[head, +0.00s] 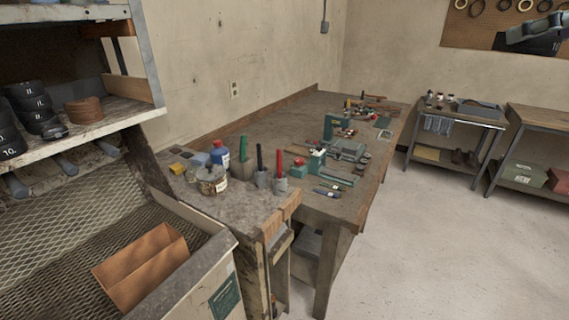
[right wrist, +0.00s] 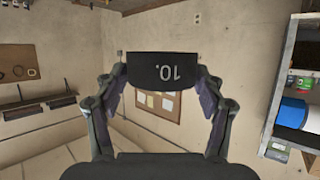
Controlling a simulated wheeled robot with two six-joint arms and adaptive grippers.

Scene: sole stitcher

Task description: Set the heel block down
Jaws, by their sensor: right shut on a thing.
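The heel block is black with a white "10." on its face. In the right wrist view the heel block (right wrist: 162,70) sits between the fingertips of my right gripper (right wrist: 161,78), with its number upside down. The gripper is shut on it. In the head view the right gripper (head: 536,28) is at the top right corner, and part of the dark heel block (head: 540,45) shows beneath it. The block is held up in the air, clear of any surface. My left gripper is in neither view.
Similar black numbered blocks (head: 33,105) are stacked on the shelf (head: 100,128) at left. A long workbench (head: 262,130) carries bottles, tools and small parts. Two side tables (head: 460,115) (head: 540,118) stand at right; the floor between is clear.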

